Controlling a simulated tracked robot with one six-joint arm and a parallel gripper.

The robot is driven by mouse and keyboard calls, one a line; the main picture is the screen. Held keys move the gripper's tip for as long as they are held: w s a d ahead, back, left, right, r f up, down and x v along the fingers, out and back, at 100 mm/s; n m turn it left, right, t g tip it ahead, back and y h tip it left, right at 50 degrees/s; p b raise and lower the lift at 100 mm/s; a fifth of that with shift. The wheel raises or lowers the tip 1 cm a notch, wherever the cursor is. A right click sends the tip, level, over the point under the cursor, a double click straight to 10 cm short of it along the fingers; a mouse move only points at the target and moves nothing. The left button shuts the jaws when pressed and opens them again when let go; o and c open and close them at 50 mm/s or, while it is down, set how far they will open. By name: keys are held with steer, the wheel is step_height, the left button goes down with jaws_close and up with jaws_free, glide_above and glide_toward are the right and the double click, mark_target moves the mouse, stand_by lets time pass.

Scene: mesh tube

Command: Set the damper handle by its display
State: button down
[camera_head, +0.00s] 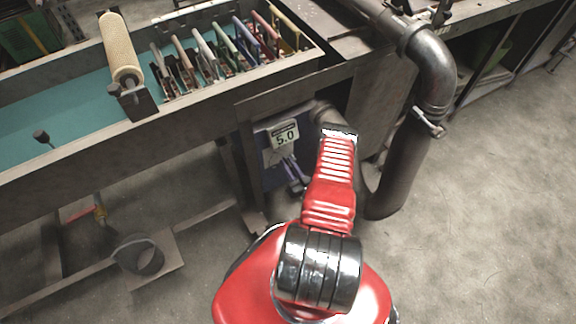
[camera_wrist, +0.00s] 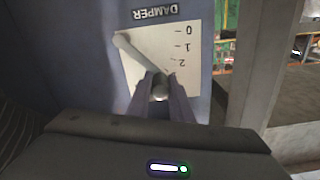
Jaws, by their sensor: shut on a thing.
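My gripper (camera_wrist: 161,90) is shut on the knob end, one dark finger on each side. Behind it is a white scale plate (camera_wrist: 198,65), seen upside down under the word DAMPER, with 0, 1 and 2 readable. The handle points past the 2 side; marks beyond are hidden by my gripper.
A thick metal pipe (camera_head: 405,165) stands right of the panel. Above is a bench trough (camera_head: 60,165) with a row of coloured clamps (camera_head: 220,55) and a mesh roll (camera_head: 120,50). A ring on a plate (camera_head: 138,258) lies at lower left. The floor at right is clear.

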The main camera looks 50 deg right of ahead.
steer(key=shift+d, duration=0.1)
stand_by(0.3)
steer(key=shift+s+d+r+m, duration=0.1)
steer(key=shift+d+r+m, duration=0.15)
steer(key=shift+m, duration=0.25)
steer(key=c, duration=1.6)
jaws_free()
steer(key=shift+s, duration=0.1)
steer(key=shift+v, duration=6.85)
